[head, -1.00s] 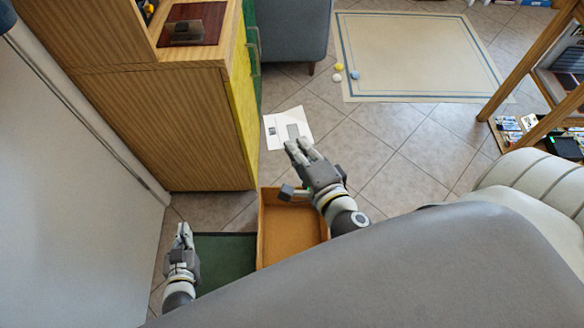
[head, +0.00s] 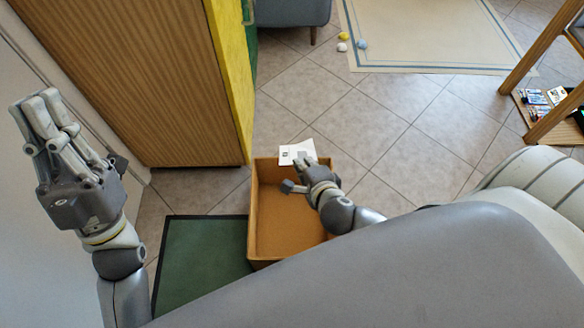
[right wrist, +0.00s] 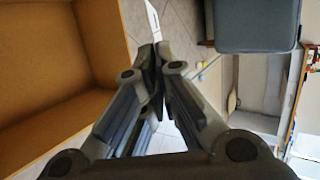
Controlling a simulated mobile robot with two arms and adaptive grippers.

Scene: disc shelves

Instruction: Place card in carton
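The white card (head: 297,152) shows at the far right corner of the carton, at the tips of my right gripper (head: 308,165). In the right wrist view the card (right wrist: 153,20) stands edge-on between the fingertips, which are closed together on it. The brown open carton (head: 290,225) sits on the floor and looks empty where I can see inside. In the right wrist view the carton (right wrist: 50,60) lies to the left of the gripper. My left gripper (head: 38,108) is raised at the far left, empty, its fingers close together; its opening is unclear.
A green mat (head: 200,252) lies left of the carton. A wooden cabinet (head: 130,80) with a yellow side stands behind. A rug (head: 430,35) and small balls (head: 343,42) lie farther off. A wooden shelf (head: 545,110) stands at right. Tiled floor is clear between.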

